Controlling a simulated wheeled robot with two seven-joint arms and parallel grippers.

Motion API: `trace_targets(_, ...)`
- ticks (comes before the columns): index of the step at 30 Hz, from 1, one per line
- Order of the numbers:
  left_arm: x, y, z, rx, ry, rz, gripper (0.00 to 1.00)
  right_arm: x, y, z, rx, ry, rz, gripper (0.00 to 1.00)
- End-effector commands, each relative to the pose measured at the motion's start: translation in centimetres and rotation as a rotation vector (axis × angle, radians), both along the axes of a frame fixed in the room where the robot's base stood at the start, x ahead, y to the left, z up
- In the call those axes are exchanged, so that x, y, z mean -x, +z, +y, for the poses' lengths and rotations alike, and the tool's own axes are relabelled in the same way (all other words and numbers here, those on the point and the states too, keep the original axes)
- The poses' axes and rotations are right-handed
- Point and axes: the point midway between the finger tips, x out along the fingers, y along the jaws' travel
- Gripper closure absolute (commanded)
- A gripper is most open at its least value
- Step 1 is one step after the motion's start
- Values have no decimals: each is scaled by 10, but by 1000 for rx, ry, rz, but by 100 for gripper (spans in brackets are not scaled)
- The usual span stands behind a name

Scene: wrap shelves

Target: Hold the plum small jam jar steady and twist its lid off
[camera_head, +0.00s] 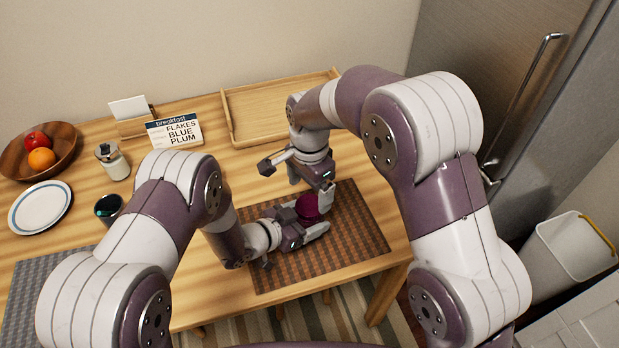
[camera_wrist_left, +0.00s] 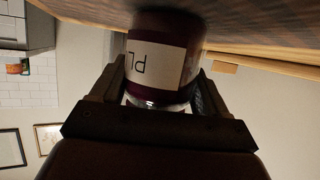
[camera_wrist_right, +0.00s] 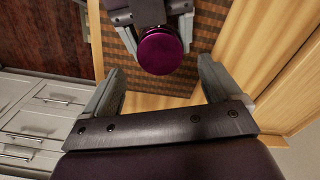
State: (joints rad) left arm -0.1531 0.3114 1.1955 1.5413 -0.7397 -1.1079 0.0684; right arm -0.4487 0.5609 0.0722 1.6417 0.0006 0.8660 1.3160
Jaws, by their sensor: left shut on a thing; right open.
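The plum jam jar (camera_head: 308,207) stands on the brown checked placemat, its purple lid (camera_wrist_right: 160,52) on it. In the left wrist view the jar (camera_wrist_left: 152,60) shows a white label reading "PL". My left gripper (camera_head: 305,231) is shut on the jar's body from the side. My right gripper (camera_head: 298,181) is open, above and beside the jar. In the right wrist view the lid lies just beyond my open right fingers (camera_wrist_right: 160,82), not between them. Part of the jar is hidden by my grippers in the head view.
The brown placemat (camera_head: 362,240) lies near the table's front right edge. Behind are a wooden tray (camera_head: 240,115), a menu card (camera_head: 174,132) and a glass jar (camera_head: 112,160). A dark cup (camera_head: 108,207), a plate (camera_head: 40,207) and a fruit bowl (camera_head: 62,143) stand left.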

Motion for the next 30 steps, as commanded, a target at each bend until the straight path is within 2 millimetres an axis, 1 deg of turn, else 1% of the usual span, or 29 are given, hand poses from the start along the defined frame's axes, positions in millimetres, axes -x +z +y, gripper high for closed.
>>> trace_targets(1, 0, 1, 0, 0, 0, -1, 100, 1, -11, 0, 2, 1, 4, 9)
trace_targets(3, 0, 1, 0, 0, 0, -1, 100, 1, -23, 0, 1, 1, 3, 9)
trace_targets(7, 0, 1, 0, 0, 1, -2, 100, 0, -40, 0, 1, 2, 2, 9)
trace_targets(10, 0, 1, 0, 0, 1, -2, 100, 0, -45, 0, 0, 3, -1, 9)
trace_targets(17, 0, 1, 0, 0, 1, -2, 100, 0, -46, 0, 0, 3, -1, 9)
trace_targets(18, 0, 1, 0, 0, 1, -2, 100, 0, -46, 0, 0, 3, -1, 22)
trace_targets(20, 0, 1, 0, 1, 1, -1, 100, 0, -45, 0, 0, 4, -1, 42)
trace_targets(21, 0, 1, 0, 0, 1, -2, 100, 0, -45, 0, 0, 4, -1, 55)
trace_targets(22, 0, 1, 0, 0, 1, -2, 100, 0, -45, 0, 0, 4, -1, 64)
trace_targets(23, 0, 1, 0, 0, 1, -2, 100, 0, -45, 0, 0, 4, -1, 67)
trace_targets(27, 0, 0, 0, 0, 0, -1, 100, 0, -45, 0, 0, 8, -1, 68)
trace_targets(29, 0, 0, 0, 0, 0, -1, 100, 0, -45, 0, 0, 61, -2, 68)
trace_targets(30, 0, 0, 0, 0, 0, -1, 100, 0, -45, 0, 0, 135, -2, 68)
